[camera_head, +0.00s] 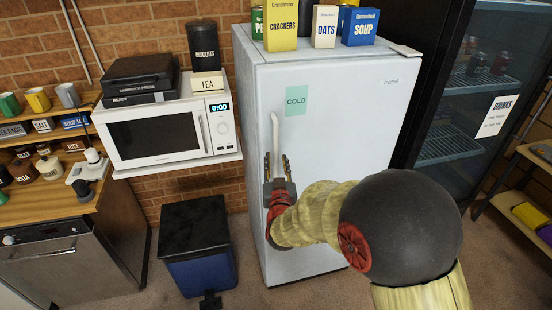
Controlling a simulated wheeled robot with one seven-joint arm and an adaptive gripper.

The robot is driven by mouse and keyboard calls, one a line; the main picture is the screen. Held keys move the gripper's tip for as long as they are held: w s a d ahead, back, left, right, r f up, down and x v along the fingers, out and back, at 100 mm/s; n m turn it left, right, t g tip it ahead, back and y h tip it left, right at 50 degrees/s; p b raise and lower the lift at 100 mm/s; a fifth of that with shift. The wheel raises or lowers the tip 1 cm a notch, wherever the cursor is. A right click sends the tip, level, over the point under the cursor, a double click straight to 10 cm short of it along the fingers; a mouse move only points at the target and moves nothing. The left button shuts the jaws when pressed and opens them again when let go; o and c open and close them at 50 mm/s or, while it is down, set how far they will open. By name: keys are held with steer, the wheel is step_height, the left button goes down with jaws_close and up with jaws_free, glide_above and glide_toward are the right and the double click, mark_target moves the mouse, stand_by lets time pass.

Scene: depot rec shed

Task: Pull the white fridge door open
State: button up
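The white fridge (345,100) stands in the middle of the view, and its door looks shut. A white upright handle (275,130) runs along the left part of the door front. My gripper (277,158) is at the handle's lower part, its fingers spread apart and pointing at the door. The handle appears to run down between the two fingers, with a gap showing beside it. The handle's lower end is hidden by my gripper, and I cannot tell whether either finger touches it. My arm covers the lower right part of the door.
Tins and boxes, such as the crackers box (282,28), stand on the fridge top. A microwave (165,130) on a shelf and a blue bin (197,255) are to the left. A dark drinks cabinet (460,125) stands close on the right.

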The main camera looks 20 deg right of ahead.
steer(key=shift+w+d, duration=0.15)
steer(key=shift+w, duration=0.6)
steer(key=shift+w+d, duration=0.15)
steer(key=shift+w, duration=0.55)
steer(key=shift+c, duration=0.8)
jaws_close()
